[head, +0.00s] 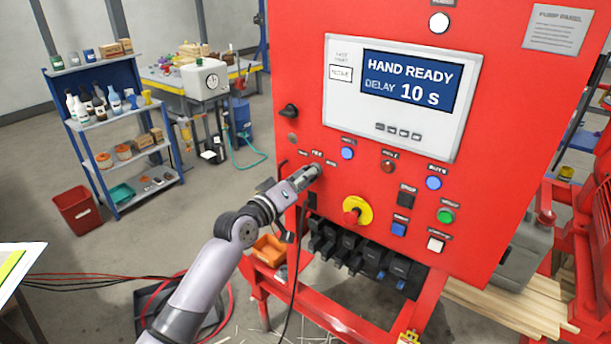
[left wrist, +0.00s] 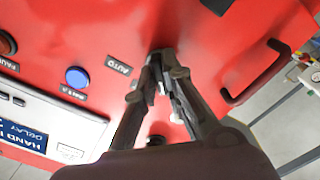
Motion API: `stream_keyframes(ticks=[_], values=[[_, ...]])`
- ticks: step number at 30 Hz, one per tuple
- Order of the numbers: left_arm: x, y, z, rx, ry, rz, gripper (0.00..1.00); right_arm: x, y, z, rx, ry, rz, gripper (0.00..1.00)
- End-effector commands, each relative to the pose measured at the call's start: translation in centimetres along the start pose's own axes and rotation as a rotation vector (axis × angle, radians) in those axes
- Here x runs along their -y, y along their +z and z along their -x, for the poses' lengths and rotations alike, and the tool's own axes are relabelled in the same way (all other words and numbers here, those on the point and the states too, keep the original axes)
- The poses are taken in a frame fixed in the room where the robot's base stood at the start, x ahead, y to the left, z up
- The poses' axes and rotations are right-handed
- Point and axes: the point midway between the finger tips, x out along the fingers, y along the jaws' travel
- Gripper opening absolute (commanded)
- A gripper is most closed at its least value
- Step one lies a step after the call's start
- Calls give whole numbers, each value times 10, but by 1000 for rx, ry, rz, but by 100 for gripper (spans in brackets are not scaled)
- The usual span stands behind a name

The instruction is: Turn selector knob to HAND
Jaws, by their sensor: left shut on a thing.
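The red pump panel (head: 490,200) fills the right of the head view. My left gripper (head: 312,174) reaches its lower left and is shut on the selector knob, which the fingers mostly hide. In the left wrist view the fingertips (left wrist: 163,66) are close together against the red face around the knob. The AUTO label (left wrist: 118,64) is beside them. Which way the knob points cannot be told. The display (head: 410,82) reads HAND READY, DELAY 10 S. My right gripper is in neither view.
A yellow-and-red emergency stop (head: 354,212) is right of my gripper. A black rotary handle (head: 288,111) is above it. Blue, green and white buttons are farther right. A black handle (left wrist: 256,80) sticks out in the left wrist view. Cables lie on the floor.

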Motion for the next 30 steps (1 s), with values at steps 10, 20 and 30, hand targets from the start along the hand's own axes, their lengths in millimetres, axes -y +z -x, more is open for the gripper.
stream_keyframes(ticks=[10, 20, 30], values=[[-2, -3, 0, -5, 4, 99, 0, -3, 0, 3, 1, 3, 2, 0], [-2, -3, 0, -5, 5, 108, 0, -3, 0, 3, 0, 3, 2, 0], [-2, -2, 0, -5, 4, 107, 24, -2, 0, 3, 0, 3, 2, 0]])
